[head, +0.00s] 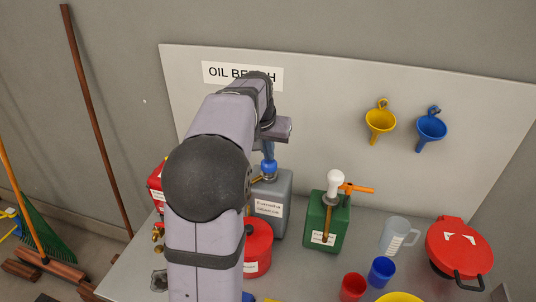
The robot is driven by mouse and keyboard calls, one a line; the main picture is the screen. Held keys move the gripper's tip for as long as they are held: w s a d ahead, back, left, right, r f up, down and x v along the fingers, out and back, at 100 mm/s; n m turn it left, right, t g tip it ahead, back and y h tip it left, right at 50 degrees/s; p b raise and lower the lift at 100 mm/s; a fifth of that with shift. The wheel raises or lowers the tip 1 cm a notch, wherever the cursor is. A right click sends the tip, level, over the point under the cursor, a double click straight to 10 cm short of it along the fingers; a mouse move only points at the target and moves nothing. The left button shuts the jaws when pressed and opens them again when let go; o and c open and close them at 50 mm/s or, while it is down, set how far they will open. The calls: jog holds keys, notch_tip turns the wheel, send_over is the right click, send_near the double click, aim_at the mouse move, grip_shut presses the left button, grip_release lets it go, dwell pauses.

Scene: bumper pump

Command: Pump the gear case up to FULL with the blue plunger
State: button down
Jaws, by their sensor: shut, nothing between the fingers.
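The blue plunger (268,167) has a round blue knob on top of a grey can (284,200) with a white label too small to read surely. My gripper (269,150) points down directly above the blue knob, shut and empty. My own arm hides much of it, and I cannot tell whether it touches the knob. I cannot pick out the gear case or a FULL mark.
A green can (325,222) with a white knob and orange spout stands to the right. A red can (257,246) is close in front. A jug (397,236), red cup (353,287), blue cup (382,271) and red-lidded container (459,248) stand further right.

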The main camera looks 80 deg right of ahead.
jog(key=shift+f, duration=0.1)
jog(key=shift+r+p, duration=1.2)
jog(key=shift+r, duration=0.25)
jog(key=shift+r+p, duration=0.95)
jog(key=shift+f, duration=0.2)
